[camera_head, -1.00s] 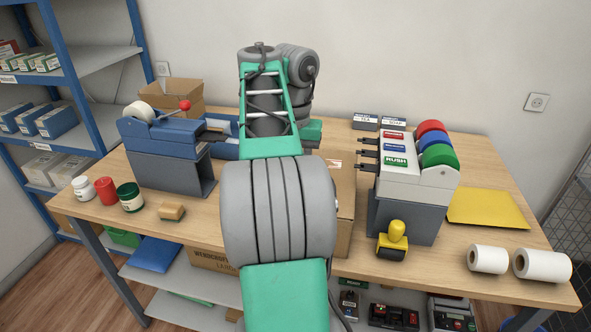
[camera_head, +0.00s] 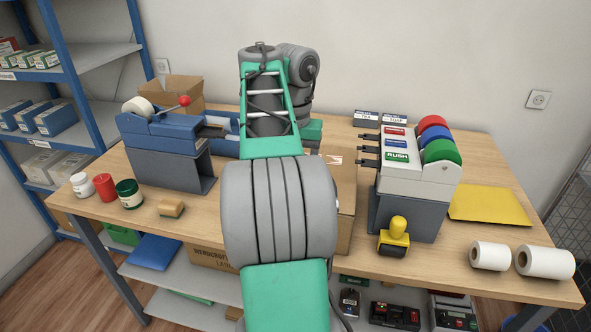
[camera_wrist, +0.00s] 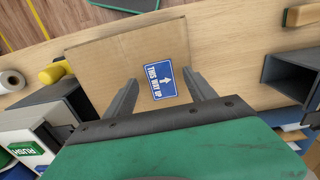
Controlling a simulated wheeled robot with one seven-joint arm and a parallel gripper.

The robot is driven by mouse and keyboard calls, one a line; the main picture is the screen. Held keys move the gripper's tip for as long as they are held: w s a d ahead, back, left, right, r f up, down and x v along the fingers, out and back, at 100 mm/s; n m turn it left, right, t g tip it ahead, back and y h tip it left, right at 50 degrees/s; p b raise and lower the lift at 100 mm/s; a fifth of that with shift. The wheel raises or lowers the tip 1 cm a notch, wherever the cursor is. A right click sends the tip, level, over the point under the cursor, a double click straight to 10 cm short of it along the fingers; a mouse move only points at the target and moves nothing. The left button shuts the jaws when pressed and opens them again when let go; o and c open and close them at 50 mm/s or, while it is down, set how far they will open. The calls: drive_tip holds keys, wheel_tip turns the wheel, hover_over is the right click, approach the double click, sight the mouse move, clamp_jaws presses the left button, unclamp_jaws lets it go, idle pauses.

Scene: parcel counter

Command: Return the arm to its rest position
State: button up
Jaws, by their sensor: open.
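My arm, green and grey, reaches forward over the wooden table (camera_head: 461,262) in the head view and hides much of the middle. My gripper (camera_wrist: 164,82) shows in the wrist view with its two dark fingers apart and nothing between them. A cardboard box (camera_wrist: 105,64) with a blue "THIS WAY UP" label (camera_wrist: 159,81) lies beyond the fingers. In the head view only the right part of the box (camera_head: 343,205) shows beside my arm. Whether the fingers touch the box cannot be told.
A blue tape dispenser (camera_head: 160,135) stands left of my arm. A label dispenser (camera_head: 415,165) with coloured rolls, a yellow stamp (camera_head: 395,236) and white paper rolls (camera_head: 545,262) are on the right. Blue shelving (camera_head: 60,50) stands at the far left.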

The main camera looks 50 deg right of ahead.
drive_tip(key=shift+r+p, duration=2.6)
drive_tip(key=shift+r, duration=0.15)
drive_tip(key=shift+r, duration=0.1)
